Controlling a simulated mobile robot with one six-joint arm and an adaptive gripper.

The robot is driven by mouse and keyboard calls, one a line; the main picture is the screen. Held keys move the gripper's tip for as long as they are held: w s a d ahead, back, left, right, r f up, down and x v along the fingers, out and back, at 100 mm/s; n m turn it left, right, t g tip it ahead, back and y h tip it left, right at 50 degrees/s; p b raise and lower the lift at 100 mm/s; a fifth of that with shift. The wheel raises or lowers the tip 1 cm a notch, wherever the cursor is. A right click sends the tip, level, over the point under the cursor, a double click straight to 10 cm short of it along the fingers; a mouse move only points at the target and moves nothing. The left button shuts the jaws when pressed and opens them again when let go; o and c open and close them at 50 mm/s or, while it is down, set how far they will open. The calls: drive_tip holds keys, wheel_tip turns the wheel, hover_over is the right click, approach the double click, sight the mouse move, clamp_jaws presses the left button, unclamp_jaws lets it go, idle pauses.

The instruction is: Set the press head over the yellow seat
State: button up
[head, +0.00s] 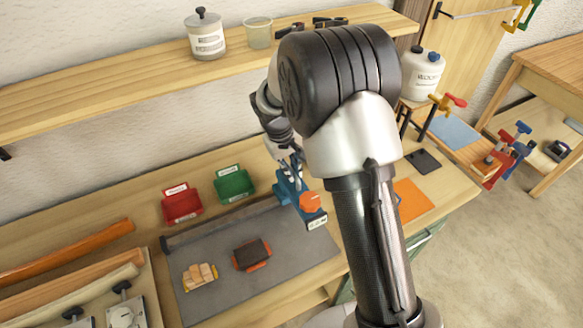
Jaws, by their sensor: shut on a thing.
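My gripper (291,167) is partly hidden behind my arm. It points down over the back right part of the grey mat and is shut on what seems to be the press head, though the held part is too small and covered to make out. Just below it is a blue fixture (286,188) with a white label at its front and an orange six-sided piece (309,202) on top. I cannot tell whether the held part touches the fixture. A yellow-edged pale block (200,277) lies at the mat's left; I cannot tell whether it is the yellow seat.
The grey mat (215,300) also carries a dark block with orange ends (252,254). Red (181,203) and green (233,184) bins stand behind it. A shelf (120,92) runs above the bench. An orange sheet (411,200) lies right of my arm. Laths lie at left.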

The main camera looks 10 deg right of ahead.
clamp_jaws()
drive_tip(key=s+a, duration=0.3)
drive_tip(key=a, duration=0.8)
drive_tip(key=s+a, duration=0.3)
drive_tip(key=a, duration=0.8)
drive_tip(key=s+a+p, duration=0.1)
drive_tip(key=s+a, duration=0.2)
drive_tip(key=a, duration=0.9)
drive_tip(key=shift+a, duration=0.1)
drive_tip(key=o, duration=0.5)
unclamp_jaws()
drive_tip(key=shift+s+a, duration=0.1)
drive_tip(key=shift+a, duration=0.05)
drive_tip(key=shift+o, duration=0.6)
wheel_tip(320, 180, up, 12)
drive_tip(key=a, duration=0.2)
drive_tip(key=shift+s, duration=0.3)
